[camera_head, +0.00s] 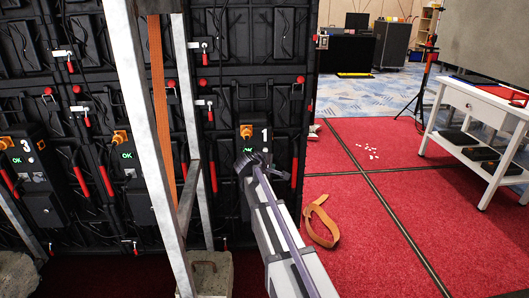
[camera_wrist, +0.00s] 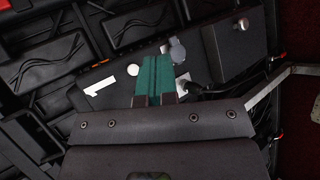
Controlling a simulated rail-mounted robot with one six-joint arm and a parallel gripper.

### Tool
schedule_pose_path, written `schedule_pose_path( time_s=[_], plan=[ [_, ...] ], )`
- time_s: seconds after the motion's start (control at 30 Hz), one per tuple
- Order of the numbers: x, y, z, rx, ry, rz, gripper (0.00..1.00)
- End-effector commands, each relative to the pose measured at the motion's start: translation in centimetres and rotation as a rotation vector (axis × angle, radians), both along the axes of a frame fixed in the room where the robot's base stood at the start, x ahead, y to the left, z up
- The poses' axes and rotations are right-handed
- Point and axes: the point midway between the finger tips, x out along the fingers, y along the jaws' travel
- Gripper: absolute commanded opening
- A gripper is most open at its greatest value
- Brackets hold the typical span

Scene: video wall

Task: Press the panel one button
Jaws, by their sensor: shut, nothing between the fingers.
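The panel one box (camera_head: 265,146) is a dark unit on the back of the video wall, marked with a white "1". It has an orange plug on top and a lit green "OK" display. My gripper (camera_head: 250,163) is in front of its lower part and hides some of it. In the wrist view, my gripper (camera_wrist: 154,62) has green fingers shut together with nothing between them. They lie over the dark panel box (camera_wrist: 215,58). A round pale button (camera_wrist: 132,70) shows just left of the fingertips. Whether the fingers touch the box is unclear.
A metal upright (camera_head: 150,130) with an orange strap stands left of my arm, on a weight (camera_head: 211,272). Units marked "3" (camera_head: 27,160) and another "OK" box (camera_head: 126,160) are further left. An orange strap loop (camera_head: 320,222) lies on the red floor. A white table (camera_head: 480,125) stands right.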

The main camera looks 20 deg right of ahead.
Motion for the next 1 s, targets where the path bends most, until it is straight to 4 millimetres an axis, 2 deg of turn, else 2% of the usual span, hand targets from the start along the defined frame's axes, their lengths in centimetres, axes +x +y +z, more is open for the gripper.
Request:
schedule_pose_path(
  time_s=[0.17, 0.63, 0.77, 1.0],
  plan=[
    [1.3, -0.5, 0.0, 0.001, 0.000, -0.001, 0.00],
    [7.4, -2.6, 0.0, 0.001, 0.000, -0.001, 0.00],
    [8.1, -2.9, 0.0, 0.001, 0.000, -0.001, 0.00],
    [8.1, -2.9, 0.0, 0.001, 0.000, -0.002, 0.00]
  ],
)
